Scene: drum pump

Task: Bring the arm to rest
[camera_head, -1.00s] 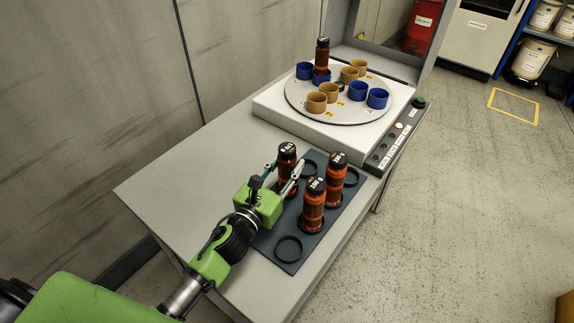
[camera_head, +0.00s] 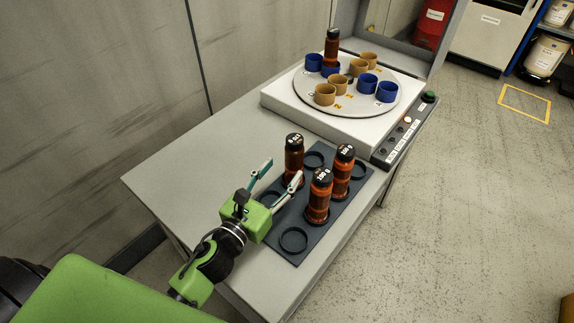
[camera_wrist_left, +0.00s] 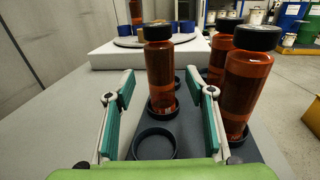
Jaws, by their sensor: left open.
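My left gripper (camera_head: 279,178) is open and empty. Its teal-lined fingers point at an orange-brown bottle (camera_head: 294,162) with a black cap. In the left wrist view this bottle (camera_wrist_left: 160,78) stands upright in a ring beyond the fingertips, apparently clear of them. Two more such bottles, a front one (camera_head: 319,200) and a right one (camera_head: 342,175), stand upright in the dark rack (camera_head: 272,237). They also show at the right of the left wrist view, as a near bottle (camera_wrist_left: 246,92) and a far bottle (camera_wrist_left: 221,58). My right gripper is not in view.
A white machine (camera_head: 300,112) with a round turntable (camera_head: 348,112) stands at the table's back, holding blue and tan cups and one bottle (camera_head: 332,48). An empty rack ring (camera_head: 294,240) lies in front. The table (camera_head: 190,185) is bare at left; a wall (camera_head: 90,100) rises behind.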

